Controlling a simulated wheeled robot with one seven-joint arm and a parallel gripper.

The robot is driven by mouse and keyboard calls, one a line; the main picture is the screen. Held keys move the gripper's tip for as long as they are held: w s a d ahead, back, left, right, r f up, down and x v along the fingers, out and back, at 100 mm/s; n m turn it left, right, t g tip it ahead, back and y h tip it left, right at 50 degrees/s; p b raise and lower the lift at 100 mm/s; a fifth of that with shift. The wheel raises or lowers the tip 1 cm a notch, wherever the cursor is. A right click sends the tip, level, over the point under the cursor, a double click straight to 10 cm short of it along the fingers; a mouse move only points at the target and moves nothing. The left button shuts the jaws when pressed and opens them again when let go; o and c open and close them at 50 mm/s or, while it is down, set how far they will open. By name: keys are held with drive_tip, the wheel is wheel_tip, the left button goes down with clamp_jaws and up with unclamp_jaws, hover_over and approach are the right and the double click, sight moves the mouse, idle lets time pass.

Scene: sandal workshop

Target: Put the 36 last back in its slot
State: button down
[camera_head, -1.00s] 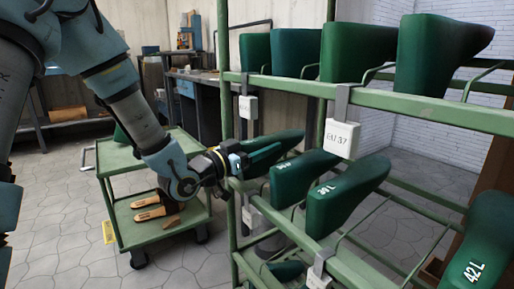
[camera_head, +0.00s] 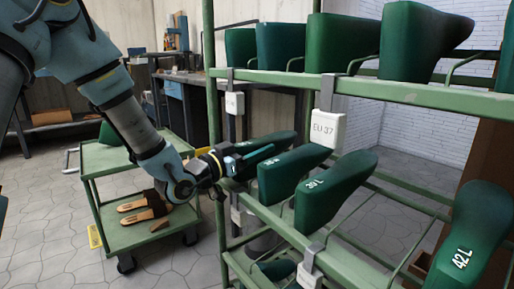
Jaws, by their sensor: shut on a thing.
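My gripper (camera_head: 246,160) is at the left end of the middle shelf of the green rack, in front of its post. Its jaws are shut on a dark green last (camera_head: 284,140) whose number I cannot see. The last points into the rack, roughly level; whether it rests on the rails cannot be told. Two green lasts stand right beside it on the same shelf, a nearer one (camera_head: 335,185) and one between (camera_head: 292,170); their white numbers are too small to read surely. A last marked 42 L (camera_head: 474,235) is at the far right.
The upper shelf (camera_head: 420,97) holds several green lasts and a tag reading EU 37 (camera_head: 328,129). Shelf rails and the rack post (camera_head: 210,60) stand close around my gripper. A green trolley (camera_head: 150,233) with sandals (camera_head: 143,207) stands to the left. Workbenches are behind.

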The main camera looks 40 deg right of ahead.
drive_tip(key=shift+c, duration=0.2)
unclamp_jaws()
drive_tip(key=shift+f, duration=0.1)
drive_tip(key=a+p, duration=0.2)
drive_tip(key=a, duration=0.9)
wheel_tip(320, 180, up, 9)
drive_tip(key=p, duration=1)
drive_tip(key=shift+s, duration=0.3)
